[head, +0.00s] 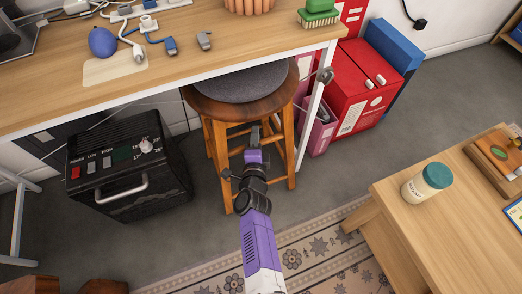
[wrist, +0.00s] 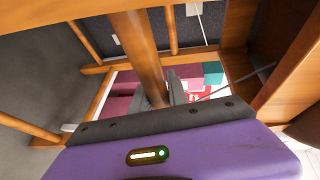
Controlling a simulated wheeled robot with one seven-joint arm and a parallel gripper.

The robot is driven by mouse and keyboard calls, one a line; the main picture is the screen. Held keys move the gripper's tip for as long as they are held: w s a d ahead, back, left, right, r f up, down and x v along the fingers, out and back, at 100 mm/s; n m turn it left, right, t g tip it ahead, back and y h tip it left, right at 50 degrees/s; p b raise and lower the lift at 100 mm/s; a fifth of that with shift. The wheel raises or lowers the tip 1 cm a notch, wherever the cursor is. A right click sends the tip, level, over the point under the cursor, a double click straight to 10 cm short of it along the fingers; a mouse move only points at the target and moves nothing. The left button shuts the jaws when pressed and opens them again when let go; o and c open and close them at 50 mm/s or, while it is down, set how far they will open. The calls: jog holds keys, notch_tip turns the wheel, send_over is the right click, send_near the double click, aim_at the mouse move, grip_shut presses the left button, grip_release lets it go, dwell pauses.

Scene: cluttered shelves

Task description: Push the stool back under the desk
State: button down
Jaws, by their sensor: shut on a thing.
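The wooden stool (head: 214,109) with a dark grey cushion (head: 243,83) stands upright at the desk's front edge. The desk top (head: 190,42) hides the back of its seat, and its legs show below and in front. My gripper (head: 254,138) reaches in from below at the stool's front, under the seat. In the wrist view its grey fingers (wrist: 167,92) are shut on a wooden bar of the stool (wrist: 138,42). I cannot tell whether that bar is a leg or a rung.
A black heater-like box (head: 128,165) stands left of the stool. A pink bin (head: 318,135) and red box (head: 362,92) stand right, beyond the white desk leg (head: 318,105). A low table (head: 430,215) is at right front; a patterned rug (head: 320,250) lies in front.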

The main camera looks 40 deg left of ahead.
jog(key=a, duration=0.1)
jog(key=w+a+b, duration=0.1)
jog(key=a, duration=0.1)
jog(key=shift+w, duration=0.15)
jog(key=c, duration=1.3)
grip_release()
jog(key=p+v, duration=0.5)
jog(key=v, duration=0.2)
jog(key=shift+r, duration=0.2)
jog(key=shift+s+d, duration=0.25)
jog(key=shift+s, duration=0.05)
jog(key=shift+f, duration=0.1)
jog(key=shift+d, duration=0.1)
